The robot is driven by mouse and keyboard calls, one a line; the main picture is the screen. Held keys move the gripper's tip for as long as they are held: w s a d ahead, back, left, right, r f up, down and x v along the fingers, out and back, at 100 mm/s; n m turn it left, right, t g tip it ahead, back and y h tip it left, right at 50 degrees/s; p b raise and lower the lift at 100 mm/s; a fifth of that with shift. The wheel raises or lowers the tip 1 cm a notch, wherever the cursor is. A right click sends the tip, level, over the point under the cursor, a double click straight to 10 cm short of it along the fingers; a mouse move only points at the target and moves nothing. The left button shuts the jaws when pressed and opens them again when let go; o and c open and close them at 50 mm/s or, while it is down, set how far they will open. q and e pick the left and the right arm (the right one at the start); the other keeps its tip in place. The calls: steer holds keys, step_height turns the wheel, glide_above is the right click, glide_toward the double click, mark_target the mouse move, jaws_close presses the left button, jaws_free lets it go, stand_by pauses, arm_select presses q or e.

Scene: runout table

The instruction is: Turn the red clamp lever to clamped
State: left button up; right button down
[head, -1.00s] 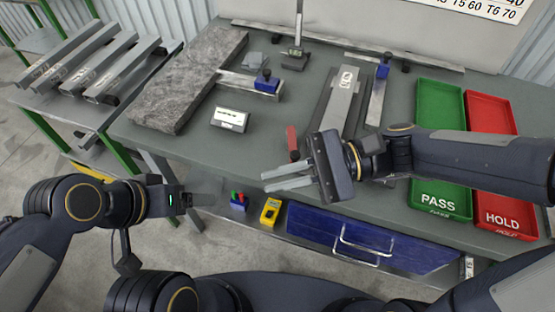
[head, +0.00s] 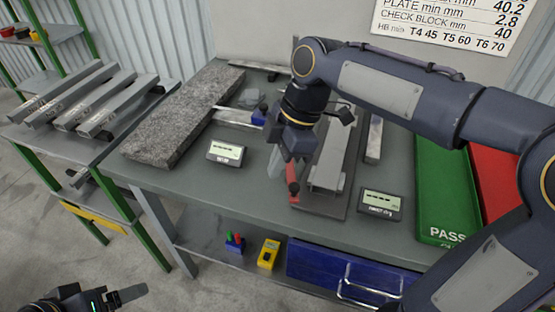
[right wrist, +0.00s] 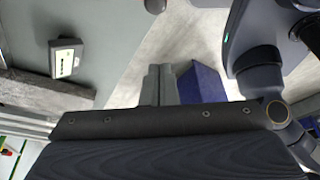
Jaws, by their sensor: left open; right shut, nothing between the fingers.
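The red clamp lever (head: 293,172) stands at the left front of the grey clamp fixture (head: 325,203), with a dark round knob near its lower end. A grey bar (head: 330,160) lies on the fixture. My right gripper (head: 284,165) points down at the lever, overlapping its upper part in the head view; I cannot tell whether they touch. Its fingers also show in the right wrist view (right wrist: 160,85), closed together and empty. A small dark reddish knob peeks in at that view's top edge. My left gripper (head: 122,294) is low at the left, away from the table.
A display box (head: 225,152) sits left of the lever, another (head: 380,204) right of the fixture. A granite slab (head: 180,115) lies at the left. Green PASS (head: 445,190) and red HOLD (head: 493,175) trays are at the right, partly behind my right arm.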

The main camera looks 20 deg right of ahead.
mark_target(292, 175)
step_height(292, 175, down, 6)
steer(key=d, duration=0.1)
steer(key=shift+d+p, duration=0.35)
steer(key=shift+d, duration=0.05)
steer(key=shift+f, duration=0.1)
steer(key=shift+d, duration=0.1)
